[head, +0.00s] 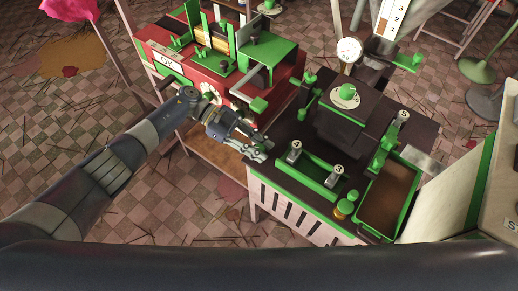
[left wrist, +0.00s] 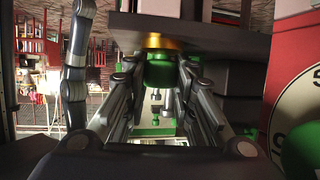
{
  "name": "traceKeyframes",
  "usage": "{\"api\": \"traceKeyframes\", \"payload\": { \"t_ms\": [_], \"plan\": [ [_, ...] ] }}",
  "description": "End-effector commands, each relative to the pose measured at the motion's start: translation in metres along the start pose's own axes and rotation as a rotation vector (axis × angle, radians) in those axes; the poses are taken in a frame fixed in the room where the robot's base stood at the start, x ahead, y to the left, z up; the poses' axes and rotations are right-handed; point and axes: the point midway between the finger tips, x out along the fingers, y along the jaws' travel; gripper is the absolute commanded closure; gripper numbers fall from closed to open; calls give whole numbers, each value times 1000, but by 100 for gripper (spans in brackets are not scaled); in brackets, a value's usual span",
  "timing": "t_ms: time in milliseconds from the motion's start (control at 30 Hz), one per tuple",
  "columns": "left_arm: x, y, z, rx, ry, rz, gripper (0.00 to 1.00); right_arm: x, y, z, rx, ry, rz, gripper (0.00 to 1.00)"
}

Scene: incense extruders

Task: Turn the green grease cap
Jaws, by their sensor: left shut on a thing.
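My left gripper (head: 262,151) reaches in from the left to the near-left corner of the dark-topped press table. In the left wrist view its fingers (left wrist: 158,78) are shut around a green cap (left wrist: 160,68), one on each side. This cap sits against a brass collar (left wrist: 162,42) next to a dark plate. In the head view the gripped cap is mostly hidden by the fingers. Another green cap with a brass ring (head: 343,208) stands at the table's front edge, apart from the gripper. My right gripper is not in view.
A red machine with green parts (head: 220,68) stands just behind my left gripper. The dark table (head: 275,165) carries a block with a dial (head: 345,95), green levers and a green-rimmed tray (head: 392,195). A cream cabinet (head: 455,190) stands at the right. Checkered floor lies open at the left.

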Motion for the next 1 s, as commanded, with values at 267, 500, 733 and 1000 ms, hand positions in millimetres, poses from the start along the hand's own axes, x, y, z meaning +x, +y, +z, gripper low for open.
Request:
{"api": "traceKeyframes", "payload": {
  "t_ms": [267, 500, 733, 1000],
  "plan": [
    [2, 1, -1, 1, 2, 5, 100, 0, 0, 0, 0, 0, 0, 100],
    [2, 0, 0, 1, 2, 4, 55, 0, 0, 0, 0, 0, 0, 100],
    [1, 0, 0, 1, 1, 3, 55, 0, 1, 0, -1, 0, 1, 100],
    [-26, -1, 0, -1, -3, 0, 55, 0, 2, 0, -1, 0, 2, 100]
  ]
}}
